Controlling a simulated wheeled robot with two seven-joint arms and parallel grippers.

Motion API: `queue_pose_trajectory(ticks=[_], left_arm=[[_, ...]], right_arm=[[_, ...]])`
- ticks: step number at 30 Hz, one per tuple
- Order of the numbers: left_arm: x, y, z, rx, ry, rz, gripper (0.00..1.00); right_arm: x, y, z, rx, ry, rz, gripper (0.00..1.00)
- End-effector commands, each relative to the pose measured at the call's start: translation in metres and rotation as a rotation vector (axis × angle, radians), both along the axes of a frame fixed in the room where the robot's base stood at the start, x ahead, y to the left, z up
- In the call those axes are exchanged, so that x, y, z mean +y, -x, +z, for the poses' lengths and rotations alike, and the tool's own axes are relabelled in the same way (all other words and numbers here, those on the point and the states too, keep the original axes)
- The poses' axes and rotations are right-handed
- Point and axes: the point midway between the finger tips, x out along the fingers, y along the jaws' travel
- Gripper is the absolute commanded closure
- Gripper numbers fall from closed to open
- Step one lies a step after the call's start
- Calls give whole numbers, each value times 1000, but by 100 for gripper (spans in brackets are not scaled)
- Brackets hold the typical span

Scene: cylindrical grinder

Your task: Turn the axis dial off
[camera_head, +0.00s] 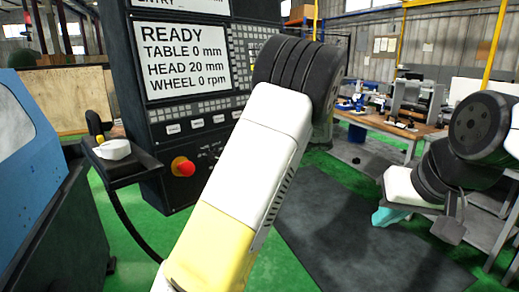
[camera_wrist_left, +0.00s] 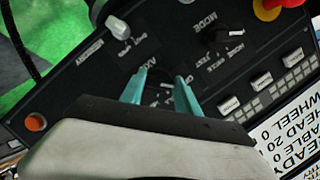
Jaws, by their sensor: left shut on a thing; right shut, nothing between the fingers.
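The axis dial (camera_wrist_left: 162,87) is a dark knob on the black control panel, with part of its "AXIS" label showing beside it in the left wrist view. My left gripper (camera_wrist_left: 160,92) has its two teal fingers on either side of the dial and is shut on it. The fingers and gripper body hide much of the dial, so its pointer setting is unclear. In the head view my left arm covers the dial and left gripper. My right gripper (camera_head: 390,216) is shut and empty at the right, away from the panel.
The mode dial (camera_wrist_left: 222,38) and a red emergency stop (camera_head: 183,167) are close by on the panel. A display (camera_head: 187,55) reads READY. A pale handwheel (camera_head: 113,149) sits on a box at left. A workbench (camera_head: 395,128) stands behind; green floor is open.

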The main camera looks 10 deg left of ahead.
Motion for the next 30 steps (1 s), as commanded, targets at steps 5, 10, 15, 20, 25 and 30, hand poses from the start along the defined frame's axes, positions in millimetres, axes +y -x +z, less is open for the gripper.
queue_pose_trajectory(ticks=[5, 10, 15, 20, 25, 30], left_arm=[[-1, 0, -1, 2, 3, -1, 42], [-1, 0, -1, 2, 2, -1, 41], [-2, 0, 0, 1, 1, -1, 41], [-19, 6, 7, 0, 1, -4, 41], [-45, 16, 17, 0, 2, -4, 41], [-64, 24, 24, 1, 2, -2, 41]], right_arm=[[0, 0, 0, 0, 0, 0, 100], [0, 0, 0, 0, 0, 0, 100], [0, 0, 0, 0, 0, 0, 100], [0, 0, 0, 0, 0, 0, 100], [0, 0, 0, 0, 0, 0, 100], [0, 0, 0, 0, 0, 0, 100]])
